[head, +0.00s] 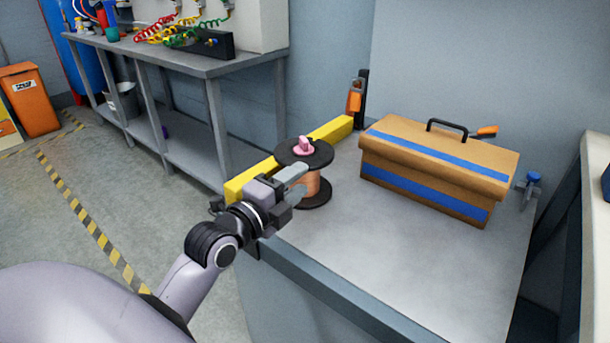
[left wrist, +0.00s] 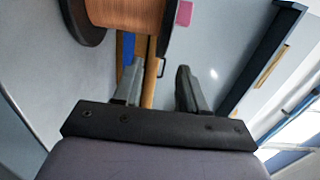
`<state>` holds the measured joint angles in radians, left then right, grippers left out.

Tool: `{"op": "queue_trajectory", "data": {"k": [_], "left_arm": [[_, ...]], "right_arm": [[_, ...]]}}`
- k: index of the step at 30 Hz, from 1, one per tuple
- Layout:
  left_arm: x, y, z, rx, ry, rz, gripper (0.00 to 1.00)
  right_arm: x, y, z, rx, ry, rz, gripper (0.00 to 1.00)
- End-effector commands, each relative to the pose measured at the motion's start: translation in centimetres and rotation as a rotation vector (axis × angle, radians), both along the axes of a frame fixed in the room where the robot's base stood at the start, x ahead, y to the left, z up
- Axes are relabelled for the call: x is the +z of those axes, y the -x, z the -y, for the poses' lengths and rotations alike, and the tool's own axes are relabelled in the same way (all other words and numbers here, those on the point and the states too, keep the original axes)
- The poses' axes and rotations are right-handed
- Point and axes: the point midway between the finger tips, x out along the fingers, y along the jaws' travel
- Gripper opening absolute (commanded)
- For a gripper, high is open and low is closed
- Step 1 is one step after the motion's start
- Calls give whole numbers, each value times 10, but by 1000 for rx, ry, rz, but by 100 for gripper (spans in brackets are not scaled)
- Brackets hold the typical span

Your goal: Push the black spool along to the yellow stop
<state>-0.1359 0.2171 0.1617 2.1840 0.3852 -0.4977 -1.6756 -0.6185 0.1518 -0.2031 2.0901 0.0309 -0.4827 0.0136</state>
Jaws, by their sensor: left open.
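The black spool (head: 316,158) stands upright on the grey bench, with copper-coloured winding between its flanges and a pink knob on top. The yellow stop (head: 335,128) is a long bar along the bench's far left edge, partly hidden behind the spool and my gripper. I cannot tell whether spool and bar touch. My left gripper (head: 297,182) is open at the spool's near left side, its fingers pointing toward it and overlapping it in view. In the left wrist view, the spool (left wrist: 128,12) lies beyond the open fingers of the left gripper (left wrist: 158,78), not between them. My right gripper is out of view.
A tan toolbox (head: 430,165) with blue stripes stands on the bench right of the spool. An orange-handled tool (head: 355,98) is at the back by the wall. The bench top (head: 390,235) in front of the toolbox is clear.

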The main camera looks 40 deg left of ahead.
Motion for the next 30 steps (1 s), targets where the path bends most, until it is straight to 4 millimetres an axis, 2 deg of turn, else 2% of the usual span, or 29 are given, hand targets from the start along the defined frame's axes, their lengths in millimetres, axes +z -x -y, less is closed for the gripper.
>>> {"op": "queue_trajectory", "data": {"k": [14, 30], "left_arm": [[0, -6, 0, 1, 3, 1, 42], [-1, -64, 3, 1, 3, 0, 42]], "right_arm": [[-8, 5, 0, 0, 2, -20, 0], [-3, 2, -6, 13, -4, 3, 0]]}}
